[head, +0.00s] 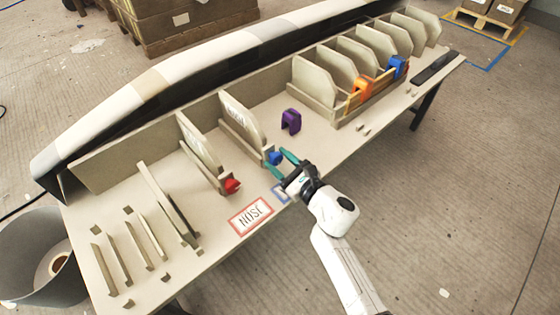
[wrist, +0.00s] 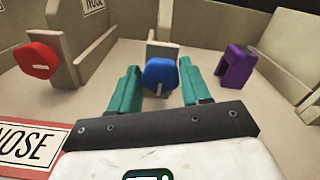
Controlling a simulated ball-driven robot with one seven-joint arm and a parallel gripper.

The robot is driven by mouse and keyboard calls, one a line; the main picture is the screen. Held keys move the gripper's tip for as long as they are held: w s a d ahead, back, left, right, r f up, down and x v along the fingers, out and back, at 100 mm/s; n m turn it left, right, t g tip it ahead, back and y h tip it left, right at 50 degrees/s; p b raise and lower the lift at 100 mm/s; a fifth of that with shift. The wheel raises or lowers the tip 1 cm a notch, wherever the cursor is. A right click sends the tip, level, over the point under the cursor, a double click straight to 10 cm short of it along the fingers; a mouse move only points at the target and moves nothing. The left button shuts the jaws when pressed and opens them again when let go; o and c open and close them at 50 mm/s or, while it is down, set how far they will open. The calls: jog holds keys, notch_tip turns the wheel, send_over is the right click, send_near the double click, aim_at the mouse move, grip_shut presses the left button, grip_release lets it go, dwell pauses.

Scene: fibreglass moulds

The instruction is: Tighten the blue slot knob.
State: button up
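The blue slot knob (head: 274,158) sits at the front end of an upright beige rib panel on the table. In the wrist view the blue knob (wrist: 161,76) is a faceted disc with a short pale mark near its lower middle. My gripper (head: 286,163) has teal fingers and is open at the knob. In the wrist view the gripper (wrist: 158,88) has one finger on each side of the knob, with a gap visible on the right. Whether the left finger touches the knob I cannot tell.
A red knob (head: 231,186) sits on the panel to the left. A purple clip-shaped piece (head: 291,121) stands to the right. A NOSE sign (head: 250,215) lies at the table's front edge. Orange (head: 361,84) and blue (head: 396,67) pieces sit on the ribbed rack at right.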

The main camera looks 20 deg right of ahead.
jog(key=c, duration=0.6)
jog(key=shift+m, duration=0.3)
jog(key=m+p, duration=0.1)
jog(key=m, duration=0.5)
jog(key=m+p, duration=0.1)
jog(key=m, duration=0.3)
jog(key=shift+d+m, duration=0.1)
jog(key=shift+m, duration=0.2)
jog(key=shift+m+p, duration=0.65)
jog(key=shift+m, duration=0.75)
jog(key=o, duration=1.1)
jog(key=shift+c, duration=0.2)
